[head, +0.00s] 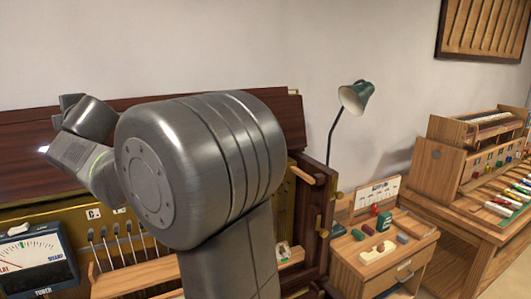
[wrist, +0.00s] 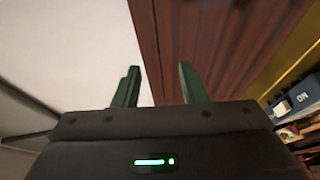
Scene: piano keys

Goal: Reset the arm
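My gripper (wrist: 159,80) shows in the wrist view with its two green fingers apart and nothing between them. Beyond the fingers are a pale wall (wrist: 70,45) and a dark reddish-brown wooden panel (wrist: 190,40). In the head view my bent grey metal arm (head: 200,160) fills the middle and hides part of the wooden piano-like cabinet (head: 30,135) behind it. The arm's far links reach to the upper left, in front of the dark panel. I cannot make out the fingertips in the head view.
A tuner meter (head: 35,260) stands at the lower left. A green lamp (head: 356,97) rises right of my arm, behind a small wooden cabinet (head: 400,250). A wooden bench with coloured keys (head: 510,195) stands at the far right. The wall area above is open.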

